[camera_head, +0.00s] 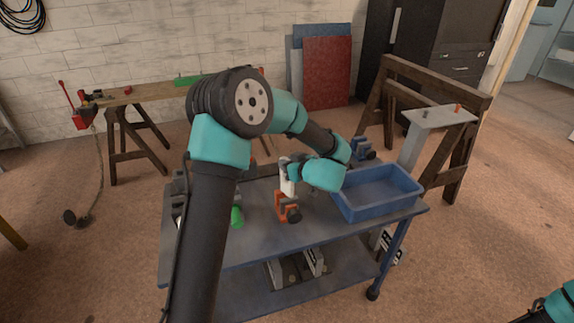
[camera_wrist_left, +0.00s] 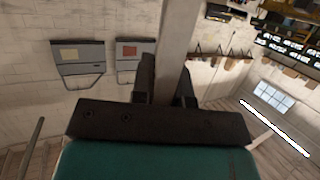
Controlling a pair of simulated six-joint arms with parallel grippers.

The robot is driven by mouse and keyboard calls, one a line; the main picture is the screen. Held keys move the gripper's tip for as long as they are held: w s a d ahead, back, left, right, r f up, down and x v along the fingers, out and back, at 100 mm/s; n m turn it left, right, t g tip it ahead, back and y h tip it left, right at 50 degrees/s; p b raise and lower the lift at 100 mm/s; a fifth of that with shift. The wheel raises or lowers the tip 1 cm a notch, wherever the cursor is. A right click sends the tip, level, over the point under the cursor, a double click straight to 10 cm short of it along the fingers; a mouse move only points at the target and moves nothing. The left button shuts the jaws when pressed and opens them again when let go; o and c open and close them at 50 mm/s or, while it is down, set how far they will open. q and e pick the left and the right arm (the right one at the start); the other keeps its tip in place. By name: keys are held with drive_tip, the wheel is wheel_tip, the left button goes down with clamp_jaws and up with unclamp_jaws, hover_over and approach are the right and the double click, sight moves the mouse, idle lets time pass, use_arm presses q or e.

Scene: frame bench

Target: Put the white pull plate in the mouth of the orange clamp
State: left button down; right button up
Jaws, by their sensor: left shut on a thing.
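My left gripper (camera_head: 293,166) is shut on the white pull plate (camera_head: 288,184), over the middle of the blue cart. The plate hangs roughly upright, with its lower end just above or at the orange clamp (camera_head: 287,208). I cannot tell whether it touches the clamp or is inside its mouth. In the left wrist view the plate (camera_wrist_left: 180,35) shows as a pale strip between the two dark fingers (camera_wrist_left: 167,88). The clamp is not seen there. My right gripper is out of view; only part of that arm shows at the bottom right.
The cart top (camera_head: 262,238) has a blue bin (camera_head: 378,192) at its right and a blue clamp (camera_head: 362,149) at the back. A green thing (camera_head: 237,217) is partly behind my left arm. The cart's front middle is clear.

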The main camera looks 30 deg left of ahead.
use_arm(q)
drive_tip(key=shift+f, duration=0.25)
drive_tip(key=c, duration=1.1)
unclamp_jaws()
drive_tip(key=shift+d+r, duration=0.1)
drive_tip(key=shift+r, duration=0.05)
drive_tip(key=v, duration=1.2)
drive_tip(key=shift+w, duration=0.1)
